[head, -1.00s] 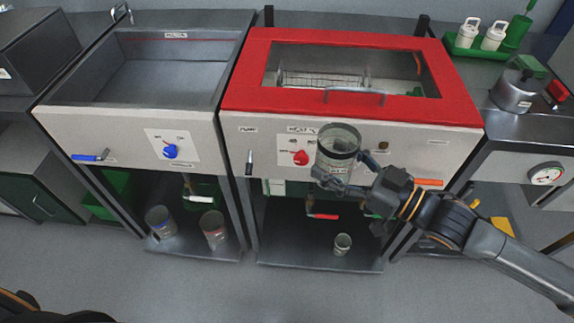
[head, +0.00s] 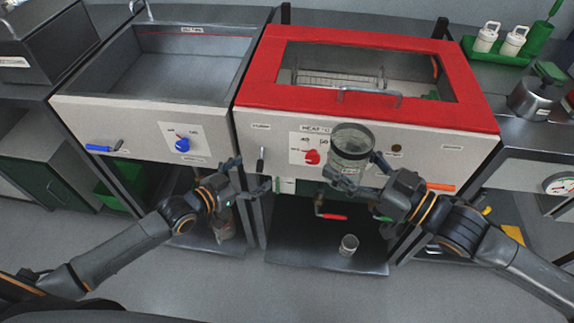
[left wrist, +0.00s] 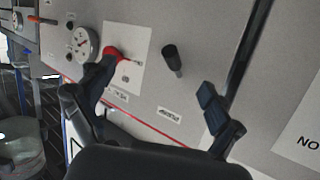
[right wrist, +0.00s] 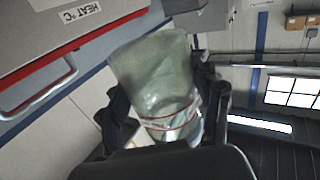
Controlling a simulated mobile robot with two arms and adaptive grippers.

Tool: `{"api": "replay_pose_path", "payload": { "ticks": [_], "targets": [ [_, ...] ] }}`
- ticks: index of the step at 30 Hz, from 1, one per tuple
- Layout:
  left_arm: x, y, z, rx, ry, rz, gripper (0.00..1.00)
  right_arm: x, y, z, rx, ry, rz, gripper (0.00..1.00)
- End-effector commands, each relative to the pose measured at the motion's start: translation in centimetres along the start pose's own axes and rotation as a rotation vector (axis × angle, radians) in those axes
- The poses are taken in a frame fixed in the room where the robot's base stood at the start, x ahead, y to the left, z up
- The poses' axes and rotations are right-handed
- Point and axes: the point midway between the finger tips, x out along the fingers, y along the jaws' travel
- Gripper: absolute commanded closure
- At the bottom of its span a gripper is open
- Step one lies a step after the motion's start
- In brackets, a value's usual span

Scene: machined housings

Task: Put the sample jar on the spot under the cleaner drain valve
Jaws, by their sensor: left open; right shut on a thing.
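My right gripper (head: 362,174) is shut on a clear glass jar (head: 350,145) and holds it upright in front of the red-lidded cleaner's panel. In the right wrist view the jar (right wrist: 155,75) fills the space between the fingers and has a pale band with red lines. The red-handled drain valve (head: 331,216) is below the cleaner (head: 262,90). A small glass vessel (head: 348,245) stands on the lower shelf below and right of the valve; any marked spot is hard to make out. My left gripper (head: 250,180) is open and empty in front of the panel's left edge.
The lower shelf (head: 300,250) under the cleaner is mostly bare. A black switch (left wrist: 172,60) and a red knob (head: 312,157) stick out of the panel. A sink unit (head: 75,115) stands left; a green tray (head: 490,52) with white bottles stands back right.

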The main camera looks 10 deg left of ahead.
Motion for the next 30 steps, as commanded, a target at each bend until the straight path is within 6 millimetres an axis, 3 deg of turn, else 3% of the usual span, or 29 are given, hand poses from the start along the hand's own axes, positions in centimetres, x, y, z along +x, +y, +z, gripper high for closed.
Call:
{"api": "replay_pose_path", "payload": {
  "ticks": [1,6,12,15,20,25,30],
  "targets": [
    [-0.5,1.2,-3.0,0.014,0.047,0.044,0.08,0.0,0.0,0.0,0.0,0.001,0.0,0.68],
    [-3.2,6.3,-11.3,0.027,0.171,0.2,0.08,0.0,0.0,0.0,0.0,0.001,0.0,0.68],
    [-7.6,12.1,-17.7,0.021,0.258,0.367,0.08,0.0,0.0,0.0,0.0,0.001,0.0,0.68],
    [-9.3,14.0,-19.4,0.015,0.28,0.423,0.08,0.0,0.0,0.0,0.0,0.001,0.0,0.68],
    [-10.7,15.6,-20.7,0.007,0.295,0.468,0.08,0.0,0.0,0.0,0.0,0.001,0.0,0.68],
    [-10.0,16.2,-21.2,0.004,0.301,0.473,0.08,0.0,0.0,0.0,0.0,0.001,0.0,0.68],
    [-8.0,17.3,-22.0,0.005,0.303,0.473,0.08,0.0,0.0,0.0,0.0,0.001,0.0,0.68]
  ]
}}
